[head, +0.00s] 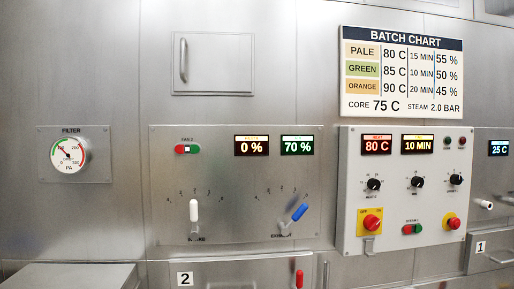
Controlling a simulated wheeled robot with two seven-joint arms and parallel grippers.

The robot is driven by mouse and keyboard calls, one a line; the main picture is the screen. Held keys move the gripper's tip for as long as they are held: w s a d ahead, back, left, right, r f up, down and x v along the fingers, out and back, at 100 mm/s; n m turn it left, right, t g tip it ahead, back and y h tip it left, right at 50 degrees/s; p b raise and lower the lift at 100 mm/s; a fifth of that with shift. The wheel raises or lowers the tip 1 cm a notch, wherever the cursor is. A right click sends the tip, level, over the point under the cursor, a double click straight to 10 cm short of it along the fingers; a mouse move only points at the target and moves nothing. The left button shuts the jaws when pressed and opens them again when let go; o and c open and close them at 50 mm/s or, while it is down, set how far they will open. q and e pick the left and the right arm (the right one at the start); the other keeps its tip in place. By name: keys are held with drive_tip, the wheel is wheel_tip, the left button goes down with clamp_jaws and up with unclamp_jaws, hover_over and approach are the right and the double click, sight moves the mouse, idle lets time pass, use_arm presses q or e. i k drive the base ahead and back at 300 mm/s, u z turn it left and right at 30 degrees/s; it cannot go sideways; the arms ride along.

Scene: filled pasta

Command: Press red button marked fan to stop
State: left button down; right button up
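A double push button (187,149) sits at the upper left of the middle steel panel, under a small label that seems to read FAN 2. Its left half is a red button (179,149), its right half is green, and a small pale square lies between them. I cannot tell whether the red half is pressed in. Neither of my grippers is in view, and nothing covers the button.
The middle panel (225,218) also has displays reading 0 % and 70 %, a white lever (194,210) and a blue lever (299,212). A gauge (69,155) is at left.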

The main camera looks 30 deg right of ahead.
sight(179, 149)
drive_tip(key=z, duration=0.65)
drive_tip(key=i, duration=0.55)
drive_tip(key=z, duration=0.55)
